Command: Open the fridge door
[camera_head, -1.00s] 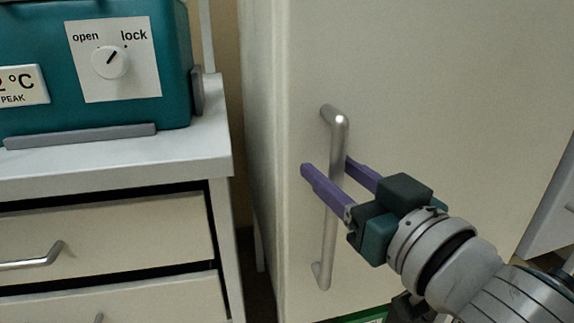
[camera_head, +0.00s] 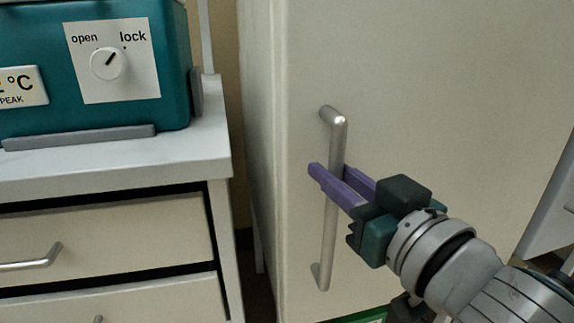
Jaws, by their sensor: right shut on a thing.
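The fridge door (camera_head: 430,90) is a large pale cream panel on the right half of the view, and it looks shut. Its handle (camera_head: 328,235) is an upright silver bar near the door's left edge. My right gripper (camera_head: 331,170) comes in from the lower right. Its two purple fingers lie on either side of the bar, a little above its middle, and are shut on it. The fingers cover a short part of the bar. My left gripper is not in view.
A teal device (camera_head: 40,80) with an open/lock knob (camera_head: 108,63) stands on a white-topped drawer cabinet (camera_head: 180,160) at the left. A narrow gap separates the cabinet from the fridge. A drawer handle (camera_head: 35,260) sticks out at lower left.

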